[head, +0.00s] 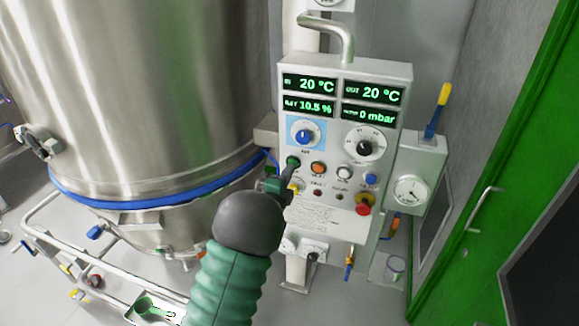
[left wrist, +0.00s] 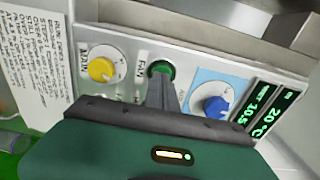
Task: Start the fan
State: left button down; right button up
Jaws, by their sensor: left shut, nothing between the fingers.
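The control panel (head: 328,213) stands right of the steel vessel. Its green button (head: 293,162) sits at the left end of a button row. In the left wrist view this button (left wrist: 161,69) is labelled FAN. My left gripper (head: 290,170) is shut and empty, its tips at the green button's lower edge. In the left wrist view the shut fingers (left wrist: 161,85) point at the button and cover its lower part. I cannot tell whether they touch it. The display (head: 369,115) reads 0 mbar. My right gripper is not in view.
A yellow knob (left wrist: 101,70) and a blue knob (left wrist: 216,105) flank the button. Orange (head: 318,168), white and blue buttons continue the row, with a red stop knob (head: 363,204) below. The steel vessel (head: 130,90) fills the left; a green door frame (head: 500,150) is right.

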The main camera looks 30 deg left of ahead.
pick_arm(q)
jog(key=shift+w+a, duration=0.2)
jog(key=shift+w, duration=0.35)
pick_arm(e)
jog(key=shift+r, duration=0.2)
